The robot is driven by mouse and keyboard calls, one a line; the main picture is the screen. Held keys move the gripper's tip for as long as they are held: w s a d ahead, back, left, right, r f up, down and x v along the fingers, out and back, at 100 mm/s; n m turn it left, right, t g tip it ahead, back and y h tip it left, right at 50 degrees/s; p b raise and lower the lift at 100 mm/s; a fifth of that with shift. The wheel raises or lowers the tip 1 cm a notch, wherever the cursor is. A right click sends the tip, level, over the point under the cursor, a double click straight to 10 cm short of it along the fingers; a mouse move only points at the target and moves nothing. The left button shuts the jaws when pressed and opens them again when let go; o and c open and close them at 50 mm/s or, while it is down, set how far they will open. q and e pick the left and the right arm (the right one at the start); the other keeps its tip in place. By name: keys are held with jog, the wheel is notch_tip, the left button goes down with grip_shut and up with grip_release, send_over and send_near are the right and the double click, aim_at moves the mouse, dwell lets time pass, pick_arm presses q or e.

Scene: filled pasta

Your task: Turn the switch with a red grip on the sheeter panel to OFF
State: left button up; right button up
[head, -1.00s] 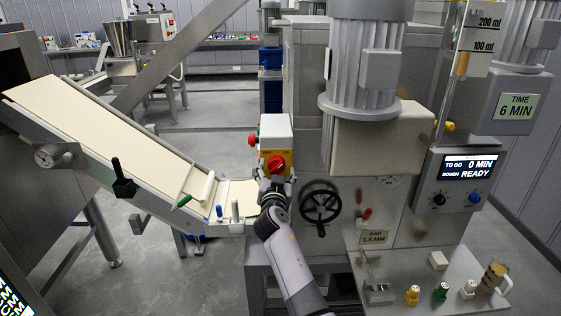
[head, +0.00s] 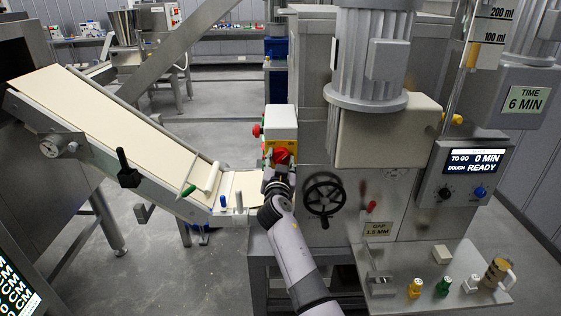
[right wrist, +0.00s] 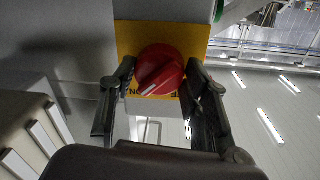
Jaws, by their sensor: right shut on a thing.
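The switch with a red grip (head: 282,155) sits on a yellow plate (head: 291,146) on the front of the white-topped sheeter panel (head: 282,121). In the right wrist view the round red grip (right wrist: 160,70) lies between my two dark fingers, with the yellow plate (right wrist: 128,38) behind it. Black lettering shows at the plate's lower edge, partly covered, so I cannot read the switch position surely. My right gripper (head: 278,164) is shut on the red grip, reaching it from the front and below. My left gripper is out of view.
A red button (head: 257,131) sticks out of the panel's left side. A black handwheel (head: 324,196) and a red-tipped lever (head: 371,207) are to the right of my arm. The sloping dough conveyor (head: 140,150) is on the left.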

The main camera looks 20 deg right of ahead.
jog(key=shift+c, duration=1.3)
